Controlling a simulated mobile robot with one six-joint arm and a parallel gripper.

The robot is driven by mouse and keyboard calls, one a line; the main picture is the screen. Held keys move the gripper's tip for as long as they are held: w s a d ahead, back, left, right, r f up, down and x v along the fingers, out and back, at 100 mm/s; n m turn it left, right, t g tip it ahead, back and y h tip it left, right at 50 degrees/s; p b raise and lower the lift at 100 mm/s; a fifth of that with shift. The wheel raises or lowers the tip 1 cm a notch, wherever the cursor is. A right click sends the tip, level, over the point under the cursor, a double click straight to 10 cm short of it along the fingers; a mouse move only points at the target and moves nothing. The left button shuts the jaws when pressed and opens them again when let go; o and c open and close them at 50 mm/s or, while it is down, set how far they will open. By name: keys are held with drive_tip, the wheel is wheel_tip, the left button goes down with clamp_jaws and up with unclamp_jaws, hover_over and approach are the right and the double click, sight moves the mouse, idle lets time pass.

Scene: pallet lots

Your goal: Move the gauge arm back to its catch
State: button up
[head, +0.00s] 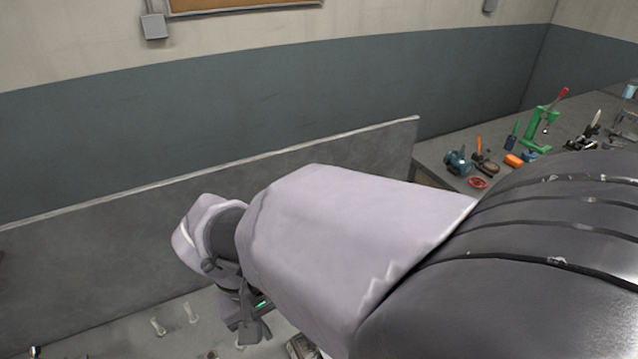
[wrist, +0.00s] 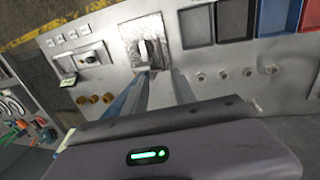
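In the wrist view, my gripper (wrist: 158,72) points at a light grey panel (wrist: 215,80). Its two blue-grey fingers stand apart with a narrow gap, and I see nothing clearly held in it. Just beyond the fingertips is a shiny, worn metal plate (wrist: 128,38) with a small pale upright piece (wrist: 144,50) in a dark opening. I cannot tell for sure whether this piece is the gauge arm, and I cannot make out its catch. In the head view, my own arm hides most of the work area, and the fingers are not clear there.
In the wrist view, blue and red trays (wrist: 274,16) lie at upper right, several small knobs (wrist: 248,71) to the right, and a switch box (wrist: 92,57) to the left. In the head view, a bench (head: 435,150) with tools stands at right, beside a grey partition (head: 130,225).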

sight(301, 357)
drive_tip(key=d+f+b, duration=0.1)
drive_tip(key=f+b, duration=0.1)
drive_tip(key=f, duration=0.3)
drive_tip(key=w+f+b, duration=0.1)
drive_tip(key=f+b, duration=0.1)
drive_tip(key=f, duration=0.4)
drive_tip(key=d+f+b, duration=0.1)
drive_tip(key=f+b, duration=0.2)
drive_tip(key=f, duration=0.2)
drive_tip(key=shift+w+d+f, duration=0.25)
drive_tip(key=shift+d+f, duration=0.05)
drive_tip(key=shift+d, duration=0.05)
drive_tip(key=shift+c, duration=0.4)
clamp_jaws()
drive_tip(key=shift+r, duration=0.1)
